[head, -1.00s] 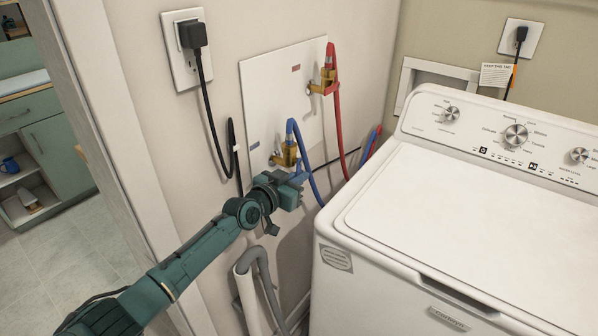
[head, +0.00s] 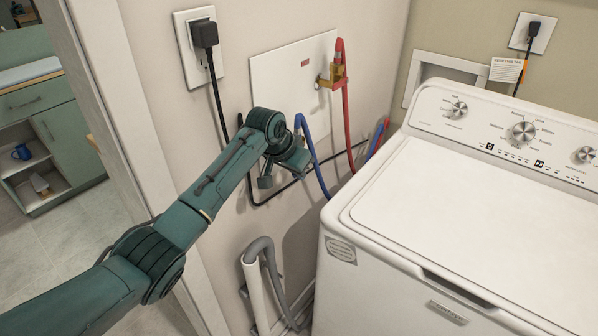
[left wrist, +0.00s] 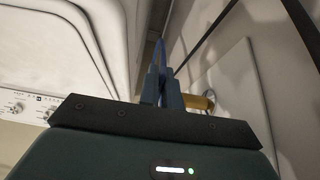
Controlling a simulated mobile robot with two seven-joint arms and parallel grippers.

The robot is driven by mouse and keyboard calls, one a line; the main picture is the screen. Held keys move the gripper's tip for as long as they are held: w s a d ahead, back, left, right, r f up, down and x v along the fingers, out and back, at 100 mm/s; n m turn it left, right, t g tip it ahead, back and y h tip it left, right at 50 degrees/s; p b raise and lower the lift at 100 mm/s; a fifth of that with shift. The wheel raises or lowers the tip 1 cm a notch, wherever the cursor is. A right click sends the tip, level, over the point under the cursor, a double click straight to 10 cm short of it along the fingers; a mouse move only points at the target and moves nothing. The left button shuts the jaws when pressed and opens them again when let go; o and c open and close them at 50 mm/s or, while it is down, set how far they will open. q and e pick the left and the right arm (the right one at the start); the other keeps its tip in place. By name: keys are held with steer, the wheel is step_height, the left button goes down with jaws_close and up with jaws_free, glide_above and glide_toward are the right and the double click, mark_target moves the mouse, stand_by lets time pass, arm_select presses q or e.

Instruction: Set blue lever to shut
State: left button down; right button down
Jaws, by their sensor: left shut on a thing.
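My left gripper (head: 297,160) is at the lower part of the white wall panel, where the blue hose (head: 313,155) meets the wall. It hides the blue-side valve and its lever in the head view. In the left wrist view the two fingers (left wrist: 162,88) are close together, shut on what looks like the blue lever, which they mostly hide. The brass valve body (left wrist: 200,102) shows just right of the fingers, and blue hose (left wrist: 158,52) shows beyond them. My right gripper is in neither view.
A brass valve (head: 333,77) with a red hose (head: 346,115) is above right on the white panel (head: 285,80). The white washer (head: 440,210) stands close on the right. A black cord (head: 217,110) hangs at left; a grey drain hose (head: 262,260) is below.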

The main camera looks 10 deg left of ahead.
arm_select(q)
steer(key=shift+s+a+r+g+y, duration=0.1)
steer(key=shift+r+g+y, duration=0.2)
steer(key=shift+g, duration=0.25)
steer(key=shift+s+d+r+g+y, duration=0.15)
steer(key=shift+g+y, duration=0.2)
steer(key=shift+g, duration=0.25)
steer(key=shift+a+r+g+y, duration=0.15)
steer(key=shift+r+g+y, duration=0.15)
steer(key=shift+g, duration=0.55)
steer(key=c, duration=1.6)
jaws_free()
step_height(320, 180, up, 13)
steer(key=s+b, duration=0.1)
steer(key=shift+s+a+b, duration=0.15)
steer(key=shift+a+b, duration=0.25)
